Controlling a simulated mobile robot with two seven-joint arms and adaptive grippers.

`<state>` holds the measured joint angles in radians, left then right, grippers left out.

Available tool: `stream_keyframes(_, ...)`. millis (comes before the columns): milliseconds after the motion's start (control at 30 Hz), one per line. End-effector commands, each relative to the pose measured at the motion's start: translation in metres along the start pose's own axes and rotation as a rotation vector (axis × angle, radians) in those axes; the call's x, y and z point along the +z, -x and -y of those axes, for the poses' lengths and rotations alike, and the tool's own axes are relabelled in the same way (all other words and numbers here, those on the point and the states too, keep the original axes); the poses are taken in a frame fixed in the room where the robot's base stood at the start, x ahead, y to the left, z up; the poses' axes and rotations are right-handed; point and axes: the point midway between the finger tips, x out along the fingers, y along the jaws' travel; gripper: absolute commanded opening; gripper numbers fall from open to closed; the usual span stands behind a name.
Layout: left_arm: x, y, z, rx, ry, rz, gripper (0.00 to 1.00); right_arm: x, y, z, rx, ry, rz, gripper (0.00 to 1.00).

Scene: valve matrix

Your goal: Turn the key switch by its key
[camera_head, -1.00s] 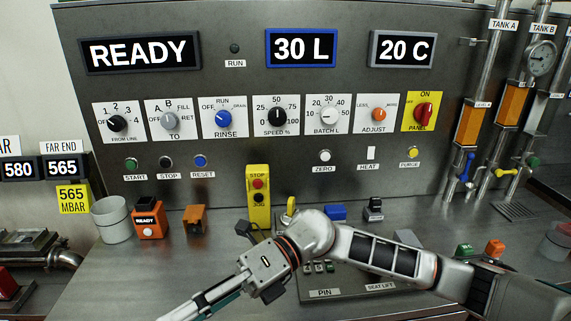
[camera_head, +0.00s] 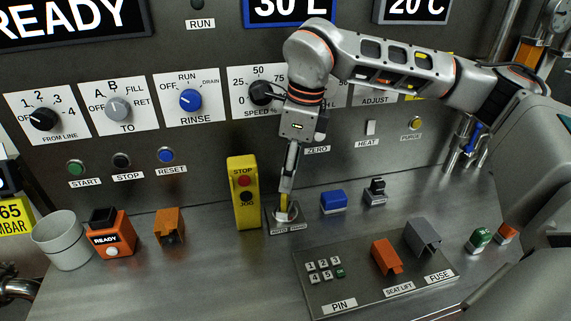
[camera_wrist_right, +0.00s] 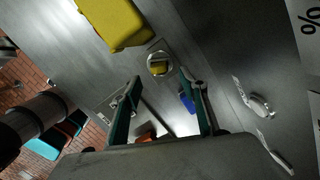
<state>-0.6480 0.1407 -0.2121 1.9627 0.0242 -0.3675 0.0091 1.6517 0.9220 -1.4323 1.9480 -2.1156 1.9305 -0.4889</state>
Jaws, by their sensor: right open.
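The key switch (camera_head: 283,226) stands on the counter right of the yellow STOP/JOG box, on a small grey plate with a label in front. Its yellow key (camera_head: 283,205) points up. In the right wrist view the key (camera_wrist_right: 158,67) sits in a round silver collar on a square plate. My right gripper (camera_head: 287,188) points down just above the key. In the right wrist view its two fingers (camera_wrist_right: 162,85) are apart, one to each side of the key's line, with the key a little beyond their tips. I cannot tell any contact. My left gripper is not in view.
The yellow STOP/JOG box (camera_head: 243,193) stands close on the left. A blue block (camera_head: 333,201) and a black switch (camera_head: 376,192) stand to the right. A sloped keypad panel (camera_head: 350,285) lies in front. The upright dial panel is close behind.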

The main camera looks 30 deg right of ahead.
Motion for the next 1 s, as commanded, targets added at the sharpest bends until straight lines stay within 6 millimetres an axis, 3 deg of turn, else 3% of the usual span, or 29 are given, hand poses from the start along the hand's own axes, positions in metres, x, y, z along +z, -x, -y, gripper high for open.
stream_keyframes(400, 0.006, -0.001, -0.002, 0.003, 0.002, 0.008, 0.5, 0.0, -0.058, -0.001, 0.004, 0.001, 0.0, 0.43)
stream_keyframes(833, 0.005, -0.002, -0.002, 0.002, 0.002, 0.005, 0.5, 0.001, -0.069, -0.001, 0.004, 0.002, 0.002, 0.43)
stream_keyframes(867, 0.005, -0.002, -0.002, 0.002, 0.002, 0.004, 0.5, 0.001, -0.069, -0.001, 0.004, 0.002, 0.002, 0.4)
stream_keyframes(1000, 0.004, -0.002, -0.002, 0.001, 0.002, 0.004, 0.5, 0.001, -0.069, -0.001, 0.004, 0.002, 0.002, 0.04)
